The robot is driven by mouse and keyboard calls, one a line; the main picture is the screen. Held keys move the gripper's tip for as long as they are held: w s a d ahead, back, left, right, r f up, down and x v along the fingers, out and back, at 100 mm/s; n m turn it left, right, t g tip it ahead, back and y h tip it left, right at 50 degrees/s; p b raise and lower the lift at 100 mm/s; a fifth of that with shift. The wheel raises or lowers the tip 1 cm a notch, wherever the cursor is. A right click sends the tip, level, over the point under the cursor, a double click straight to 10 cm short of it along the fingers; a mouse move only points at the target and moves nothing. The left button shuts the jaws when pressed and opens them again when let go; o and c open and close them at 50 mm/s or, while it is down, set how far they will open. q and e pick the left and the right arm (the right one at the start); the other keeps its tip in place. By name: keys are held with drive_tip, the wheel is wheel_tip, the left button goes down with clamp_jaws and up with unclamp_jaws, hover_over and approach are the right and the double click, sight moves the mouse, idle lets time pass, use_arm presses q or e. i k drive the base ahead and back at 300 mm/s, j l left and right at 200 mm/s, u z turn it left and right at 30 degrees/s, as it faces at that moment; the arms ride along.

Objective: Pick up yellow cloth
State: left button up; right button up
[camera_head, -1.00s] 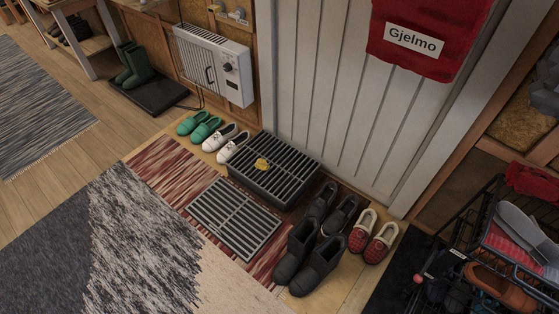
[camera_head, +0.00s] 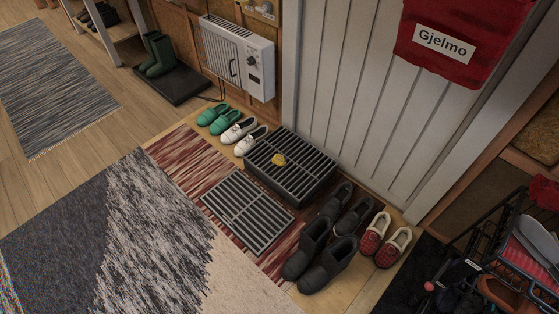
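A small crumpled yellow cloth (camera_head: 279,159) lies on top of a dark slatted grate box (camera_head: 304,185). The box stands on the floor against the white door, at the middle of the head view. Neither of my grippers is in view.
A flat metal grate (camera_head: 248,211) lies on the red rug in front of the box. Green shoes (camera_head: 213,120) and white shoes (camera_head: 244,131) stand left of the box, black boots (camera_head: 322,257) and red slippers (camera_head: 384,240) right. A wire rack (camera_head: 500,262) is at far right. The grey rug (camera_head: 150,245) is clear.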

sight(278, 160)
drive_tip(key=i+j+u, duration=0.15)
drive_tip(key=i+j, duration=0.9)
drive_tip(key=i, duration=0.1)
